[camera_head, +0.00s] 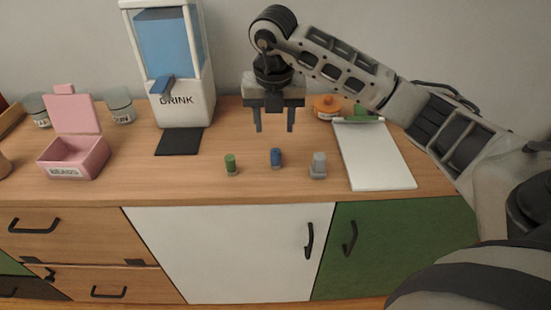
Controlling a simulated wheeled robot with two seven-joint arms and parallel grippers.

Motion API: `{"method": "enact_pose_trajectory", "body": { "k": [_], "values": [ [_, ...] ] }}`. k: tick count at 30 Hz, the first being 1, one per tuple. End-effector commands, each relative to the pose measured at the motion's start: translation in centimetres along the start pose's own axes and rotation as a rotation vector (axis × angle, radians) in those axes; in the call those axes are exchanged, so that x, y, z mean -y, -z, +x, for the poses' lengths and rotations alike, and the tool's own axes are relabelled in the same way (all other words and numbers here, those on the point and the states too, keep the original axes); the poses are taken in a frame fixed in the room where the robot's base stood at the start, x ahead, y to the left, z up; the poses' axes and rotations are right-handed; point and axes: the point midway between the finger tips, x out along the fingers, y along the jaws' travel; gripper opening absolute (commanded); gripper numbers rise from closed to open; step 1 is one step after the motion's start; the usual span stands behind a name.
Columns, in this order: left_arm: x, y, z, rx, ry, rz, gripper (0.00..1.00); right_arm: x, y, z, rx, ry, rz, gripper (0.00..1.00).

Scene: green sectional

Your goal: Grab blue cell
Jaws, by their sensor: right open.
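The blue cell (276,158) is a small blue cylinder standing upright on the wooden counter top, between a green cell (231,165) on its left and a grey one (318,166) on its right. My right gripper (274,128) points down with its two fingers apart and nothing between them. In the picture it is just above the blue cell and apart from it. My left gripper is not in view.
A drink dispenser (185,105) with a dark mat (180,142) stands left of the cells. An open pink box (72,160) is farther left. A white clipboard (375,160) lies on the right, near an orange-lidded jar (327,102). The counter's front edge is close to the cells.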

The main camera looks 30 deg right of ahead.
Motion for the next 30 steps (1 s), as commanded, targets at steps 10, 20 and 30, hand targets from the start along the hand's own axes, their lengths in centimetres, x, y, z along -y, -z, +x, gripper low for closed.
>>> {"method": "enact_pose_trajectory", "body": {
  "k": [10,20,30],
  "values": [
    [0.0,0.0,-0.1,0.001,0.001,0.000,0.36,0.0,0.1,4.0,-0.002,-0.001,-0.003,0.47],
    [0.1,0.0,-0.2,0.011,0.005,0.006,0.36,0.3,1.0,8.3,-0.004,-0.001,-0.004,0.47],
    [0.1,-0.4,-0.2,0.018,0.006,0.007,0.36,0.3,1.0,9.1,-0.001,-0.002,-0.004,0.45]
  ]
}}
